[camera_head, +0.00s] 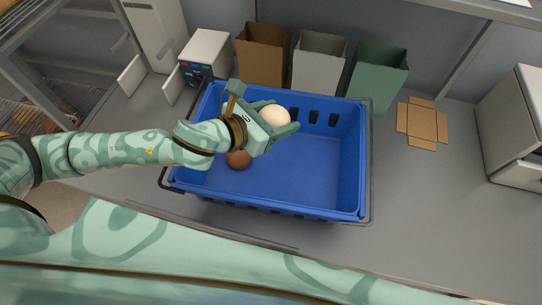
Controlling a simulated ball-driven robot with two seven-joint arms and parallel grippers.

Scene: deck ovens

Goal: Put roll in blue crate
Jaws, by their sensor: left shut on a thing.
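The blue crate (310,172) stands on the grey counter, open at the top. My left gripper (279,118) is over the back left part of the crate and is shut on a pale, round roll (275,116). The roll shows between the fingers, above the crate's floor. A brown round roll (239,159) lies inside the crate at the left, partly hidden by my left gripper. My right gripper is not in view.
Brown (263,57), grey (318,62) and green (378,76) open bags or boxes stand behind the crate. A flat cardboard piece (422,124) lies to the right. A small white appliance (205,56) stands back left.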

